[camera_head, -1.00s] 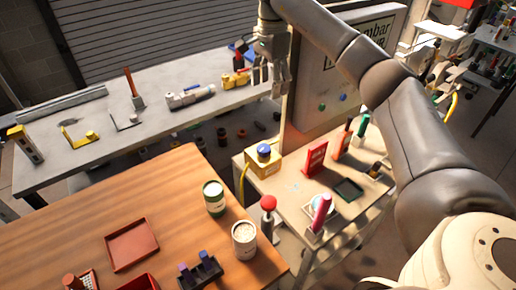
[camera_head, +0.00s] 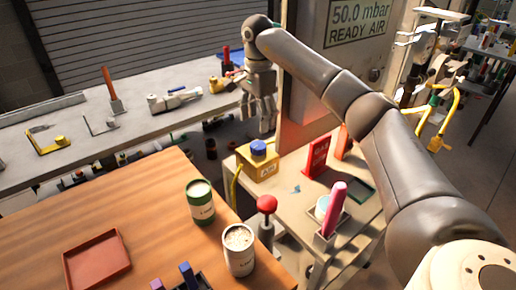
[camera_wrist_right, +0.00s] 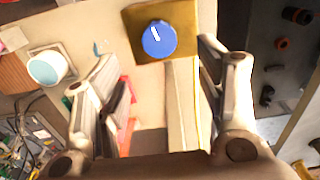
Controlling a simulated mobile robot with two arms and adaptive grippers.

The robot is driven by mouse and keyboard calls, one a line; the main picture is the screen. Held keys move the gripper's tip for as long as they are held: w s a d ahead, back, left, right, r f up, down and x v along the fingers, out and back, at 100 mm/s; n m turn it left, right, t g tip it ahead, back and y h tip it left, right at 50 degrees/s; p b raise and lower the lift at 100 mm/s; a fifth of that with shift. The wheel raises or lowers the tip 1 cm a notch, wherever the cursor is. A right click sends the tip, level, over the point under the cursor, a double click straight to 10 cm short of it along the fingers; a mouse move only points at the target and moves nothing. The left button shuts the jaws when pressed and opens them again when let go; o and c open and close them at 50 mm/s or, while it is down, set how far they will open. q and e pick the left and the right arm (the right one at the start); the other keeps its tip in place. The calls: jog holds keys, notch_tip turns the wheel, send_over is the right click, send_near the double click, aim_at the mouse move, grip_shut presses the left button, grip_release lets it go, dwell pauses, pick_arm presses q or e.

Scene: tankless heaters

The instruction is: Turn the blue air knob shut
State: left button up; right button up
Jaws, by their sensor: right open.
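The blue air knob (camera_head: 258,147) sits on top of a yellow box (camera_head: 258,166) at the back left corner of the small cart. In the right wrist view the knob (camera_wrist_right: 159,40) shows from above as a round blue cap with a white mark, on the yellow box (camera_wrist_right: 133,22). My right gripper (camera_head: 262,132) is above and just behind the knob in the head view, fingers pointing down. In the wrist view its two fingers (camera_wrist_right: 158,72) are spread apart with nothing between them, and the knob lies beyond them. My left gripper does not show.
The cart top (camera_head: 290,188) also holds a red upright block (camera_head: 318,156), a pink-handled tool (camera_head: 335,205) and a dark green tray (camera_head: 361,190). A red-topped post (camera_head: 267,204) stands at its front. A panel (camera_head: 358,25) reading "50.0 mbar READY AIR" rises behind.

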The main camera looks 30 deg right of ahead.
aim_at(258, 145)
notch_tip(258, 145, down, 9)
jog(key=shift+s+f+p, duration=0.1)
jog(key=shift+f+p, duration=0.1)
jog(key=shift+p, duration=0.15)
jog(key=c, duration=1)
